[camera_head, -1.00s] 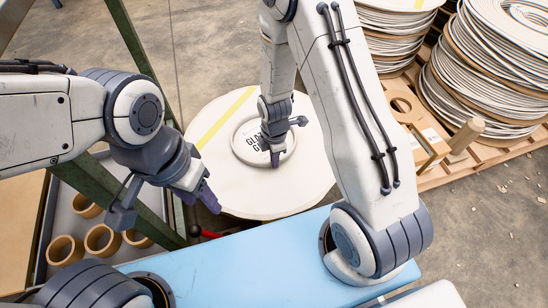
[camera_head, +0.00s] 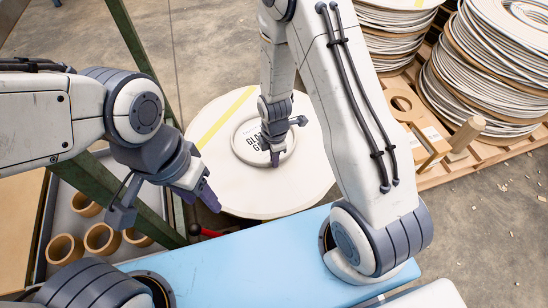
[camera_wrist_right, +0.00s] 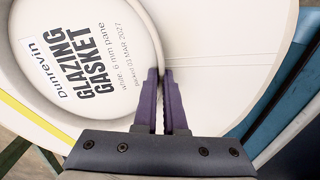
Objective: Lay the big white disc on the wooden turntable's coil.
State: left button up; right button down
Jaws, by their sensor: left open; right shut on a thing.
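The big white disc (camera_head: 290,187) lies roughly level at the centre of the head view, with a yellow stripe across it. A raised white ring on it (camera_head: 238,140) surrounds printed "GLAZING GASKET" lettering, which also shows large in the right wrist view. My right gripper (camera_head: 275,160) points down at this ring. In the right wrist view its purple fingers (camera_wrist_right: 166,78) are shut on the ring's wall. My left gripper (camera_head: 205,196) is open and empty, left of the disc near its front edge. I cannot make out the wooden turntable or its coil; the disc hides what is beneath it.
A light blue surface (camera_head: 255,262) lies in front of the disc. A green metal frame (camera_head: 128,195) and a tray with several tan tubes (camera_head: 66,248) stand at left. Stacked white coils (camera_head: 492,65) stand on a wooden pallet (camera_head: 490,153) at right. Floor is bare behind.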

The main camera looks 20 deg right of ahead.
jog(key=shift+f, duration=0.4)
dwell(0.3)
jog(key=shift+c, duration=2.2)
grip_release()
jog(key=shift+r, duration=0.1)
notch_tip(320, 180, up, 7)
jog(key=p, duration=0.7)
